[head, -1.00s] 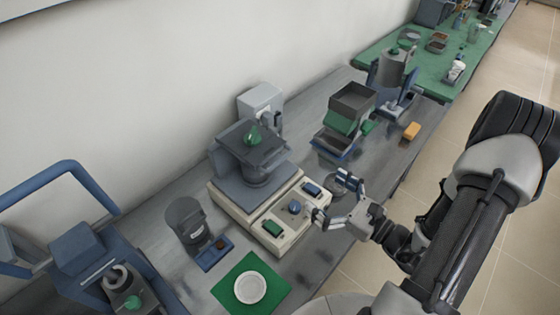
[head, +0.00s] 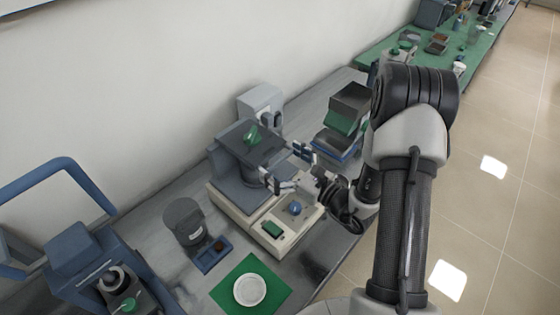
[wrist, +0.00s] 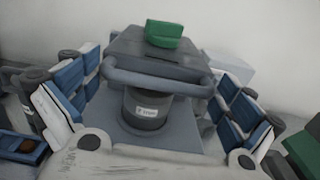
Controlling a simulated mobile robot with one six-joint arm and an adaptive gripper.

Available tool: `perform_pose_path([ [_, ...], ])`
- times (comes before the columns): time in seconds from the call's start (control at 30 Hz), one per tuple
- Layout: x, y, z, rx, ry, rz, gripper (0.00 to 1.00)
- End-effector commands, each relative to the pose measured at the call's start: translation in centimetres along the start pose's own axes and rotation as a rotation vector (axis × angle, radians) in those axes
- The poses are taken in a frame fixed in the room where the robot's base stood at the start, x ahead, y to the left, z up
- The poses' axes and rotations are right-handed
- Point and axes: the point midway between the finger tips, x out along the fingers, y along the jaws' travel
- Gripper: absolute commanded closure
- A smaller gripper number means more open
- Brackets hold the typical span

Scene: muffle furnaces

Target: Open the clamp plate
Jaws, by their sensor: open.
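The dark grey clamp plate (head: 238,143) sits on top of the machine with the pale base, with a green piece (head: 252,134) on its top. In the wrist view the clamp plate (wrist: 150,50) faces me, with a rounded grey bar (wrist: 160,83) along its front edge and the green piece (wrist: 170,35) above. A dark labelled cylinder (wrist: 146,112) stands below the plate. My gripper (head: 283,167) is open at the plate's front right edge. In the wrist view its blue-padded fingers (wrist: 155,80) are spread left and right of the bar; I cannot tell whether they touch it.
The pale base (head: 265,213) has a blue knob (head: 295,208) and a green button (head: 271,229). A grey cup (head: 185,220) and a green mat (head: 228,291) with a white dish (head: 249,289) are nearby. Stacked trays (head: 347,112) stand behind, near my arm.

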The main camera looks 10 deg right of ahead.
Motion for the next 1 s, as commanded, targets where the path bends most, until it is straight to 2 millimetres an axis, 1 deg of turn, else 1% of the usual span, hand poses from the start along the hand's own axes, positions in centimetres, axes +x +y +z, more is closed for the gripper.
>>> perform_pose_path([
  [0.17,-0.01,0.0,0.01,0.0,0.0,0.0,0.0],
  [0.9,-0.05,0.02,-0.01,0.001,0.0,0.0,0.49],
  [0.93,-0.05,0.02,-0.01,0.001,0.0,0.0,0.51],
  [1.0,-0.05,0.02,0.02,0.001,0.001,0.0,0.51],
])
